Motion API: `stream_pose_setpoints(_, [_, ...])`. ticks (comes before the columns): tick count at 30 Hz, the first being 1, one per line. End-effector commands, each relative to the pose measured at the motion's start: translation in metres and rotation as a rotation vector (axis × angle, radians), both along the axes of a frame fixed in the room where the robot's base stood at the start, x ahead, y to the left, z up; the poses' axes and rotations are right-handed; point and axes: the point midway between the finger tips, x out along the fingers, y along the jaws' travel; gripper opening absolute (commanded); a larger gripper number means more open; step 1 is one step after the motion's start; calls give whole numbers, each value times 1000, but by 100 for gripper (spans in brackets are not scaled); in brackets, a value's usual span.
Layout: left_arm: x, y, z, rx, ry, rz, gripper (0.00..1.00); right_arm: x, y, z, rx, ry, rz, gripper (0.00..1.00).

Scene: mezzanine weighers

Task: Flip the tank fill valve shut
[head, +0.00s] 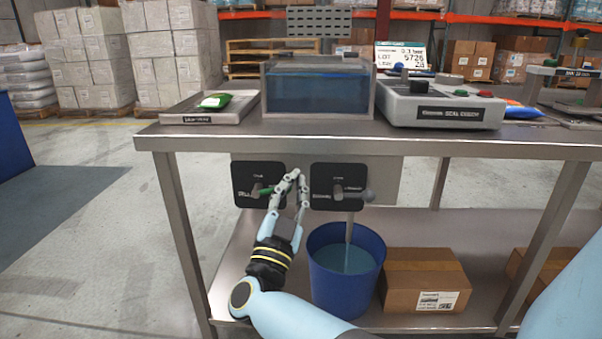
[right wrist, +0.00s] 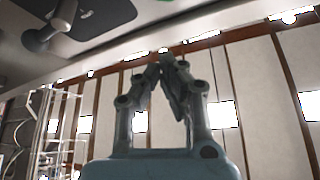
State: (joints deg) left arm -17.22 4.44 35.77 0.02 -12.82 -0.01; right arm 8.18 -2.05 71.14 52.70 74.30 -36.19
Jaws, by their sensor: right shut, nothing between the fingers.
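Two black valve plates hang under the bench's front edge. The left plate (head: 245,197) carries a green-handled lever (head: 263,189). The right plate (head: 325,172) carries a grey lever with a round knob (head: 368,196). Their small labels are too blurred to read. My right gripper (head: 298,174) is shut and empty, its fingertips pointing up in front of the gap between the plates. In the right wrist view the closed fingertips (right wrist: 166,62) are clear of a dark plate with a grey knob lever (right wrist: 42,38). A clear tank (head: 318,92) of blue water stands above. My left gripper is not in view.
A blue bucket (head: 325,270) holding water stands on the lower shelf, with a thin stream or pipe above it. A cardboard box (head: 425,278) is beside it. A tray (head: 232,115) with a green packet and a grey scale console (head: 440,106) flank the tank.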

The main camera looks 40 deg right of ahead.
Motion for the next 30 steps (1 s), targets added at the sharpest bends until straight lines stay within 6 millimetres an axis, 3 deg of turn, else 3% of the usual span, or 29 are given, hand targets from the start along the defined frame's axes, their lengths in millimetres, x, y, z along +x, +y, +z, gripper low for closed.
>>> stream_pose_setpoints(6, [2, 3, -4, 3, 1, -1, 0, -19, 34, -23, 0, 1, 1, 0])
stream_pose_setpoints(11, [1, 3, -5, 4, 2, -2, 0, -26, 46, -30, -1, 0, 0, 0])
stream_pose_setpoints(30, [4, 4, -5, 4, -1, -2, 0, -28, 50, -32, -2, -2, 0, 0])
